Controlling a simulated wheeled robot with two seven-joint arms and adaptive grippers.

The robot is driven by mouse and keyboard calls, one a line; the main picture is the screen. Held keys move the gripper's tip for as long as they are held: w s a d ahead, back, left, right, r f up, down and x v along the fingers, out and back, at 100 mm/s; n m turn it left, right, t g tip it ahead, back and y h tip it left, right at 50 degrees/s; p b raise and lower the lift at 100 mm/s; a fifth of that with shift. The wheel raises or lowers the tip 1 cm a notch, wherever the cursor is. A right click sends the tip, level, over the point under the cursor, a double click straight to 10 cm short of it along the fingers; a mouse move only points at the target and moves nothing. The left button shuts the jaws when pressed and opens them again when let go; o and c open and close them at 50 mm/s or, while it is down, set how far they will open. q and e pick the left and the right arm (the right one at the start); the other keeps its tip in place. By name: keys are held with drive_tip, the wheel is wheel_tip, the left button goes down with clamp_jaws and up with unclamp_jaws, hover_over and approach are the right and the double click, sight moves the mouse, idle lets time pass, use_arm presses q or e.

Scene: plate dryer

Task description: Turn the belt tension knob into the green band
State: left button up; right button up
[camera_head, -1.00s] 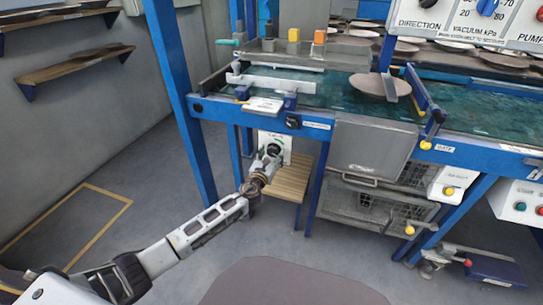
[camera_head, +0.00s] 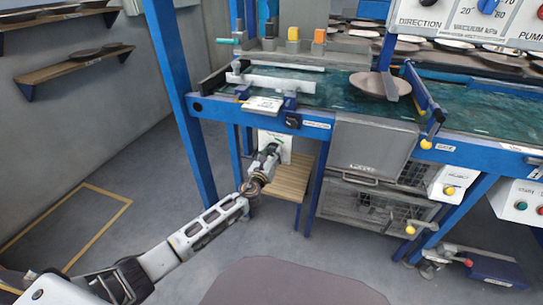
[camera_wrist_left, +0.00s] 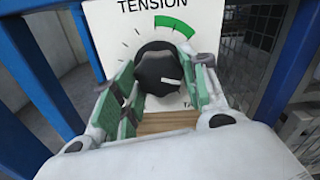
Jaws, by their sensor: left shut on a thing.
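The tension knob (camera_wrist_left: 158,66) is black and round with a white mark, on a white panel (camera_wrist_left: 110,20) lettered "TENSION". The mark shows at the knob's lower right and points right and slightly down. The green band (camera_wrist_left: 176,25) arcs above and right of the knob; the mark is not pointing at its visible part. My left gripper (camera_wrist_left: 165,84) is shut on the knob, with green-padded fingers on its left and right sides. In the head view my left gripper (camera_head: 267,156) is in front of the panel and hides the knob. My right gripper is not in view.
A blue-framed conveyor (camera_head: 210,108) stands above the panel, with a blue post (camera_head: 180,100) to the left.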

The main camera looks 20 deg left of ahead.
use_arm(q)
drive_tip(key=n, duration=0.3)
drive_tip(key=shift+n+b, duration=0.3)
drive_tip(key=shift+b, duration=0.05)
drive_tip(key=n, duration=0.2)
drive_tip(key=shift+n, duration=0.4)
drive_tip(key=n+b, duration=0.1)
drive_tip(key=n, duration=0.1)
drive_tip(key=shift+d+n, duration=0.1)
drive_tip(key=shift+n, duration=0.3)
drive_tip(key=n, duration=0.5)
drive_tip(key=shift+r+n, duration=0.1)
drive_tip(key=shift+n, duration=1.2)
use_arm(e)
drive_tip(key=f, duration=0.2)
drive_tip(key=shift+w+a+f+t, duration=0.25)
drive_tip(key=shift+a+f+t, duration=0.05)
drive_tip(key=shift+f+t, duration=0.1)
